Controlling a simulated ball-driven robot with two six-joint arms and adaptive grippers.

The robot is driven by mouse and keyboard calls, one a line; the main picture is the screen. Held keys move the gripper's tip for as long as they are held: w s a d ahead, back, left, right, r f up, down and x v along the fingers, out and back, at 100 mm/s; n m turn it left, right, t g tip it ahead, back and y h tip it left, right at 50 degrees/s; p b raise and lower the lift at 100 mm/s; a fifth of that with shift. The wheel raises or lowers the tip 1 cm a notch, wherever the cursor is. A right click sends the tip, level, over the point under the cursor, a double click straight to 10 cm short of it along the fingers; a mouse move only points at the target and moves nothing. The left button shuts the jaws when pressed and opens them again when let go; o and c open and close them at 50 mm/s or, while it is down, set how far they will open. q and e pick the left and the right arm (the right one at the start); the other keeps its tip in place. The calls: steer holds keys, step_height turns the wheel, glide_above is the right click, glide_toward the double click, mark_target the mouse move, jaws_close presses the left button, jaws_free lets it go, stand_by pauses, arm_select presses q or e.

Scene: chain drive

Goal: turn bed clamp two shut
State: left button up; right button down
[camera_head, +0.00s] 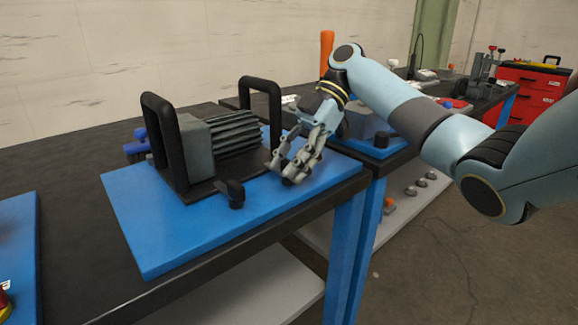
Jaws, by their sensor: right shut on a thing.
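A grey finned motor (225,133) sits on a dark base plate (190,192) with two black upright handles, on a blue bed plate (165,238). A black bed clamp (232,193) stands at the front edge of the base plate, left of my right gripper. My right gripper (286,174) reaches down at the right end of the base plate. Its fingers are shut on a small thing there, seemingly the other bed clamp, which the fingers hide. I cannot read the clamps' numbers or how far that one is turned. My left gripper is out of view.
The near handle (163,140) and the far handle (262,100) rise beside the motor. Blue parts (136,146) lie behind it. Another blue plate (18,245) is at the left edge. An orange cylinder (326,52) and a red tool chest (530,92) stand further back.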

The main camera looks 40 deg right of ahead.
stand_by(0.3)
steer(key=c, duration=0.9)
jaws_free()
steer(key=v, duration=0.7)
steer(key=shift+d+r, duration=0.15)
steer(key=shift+d, duration=0.1)
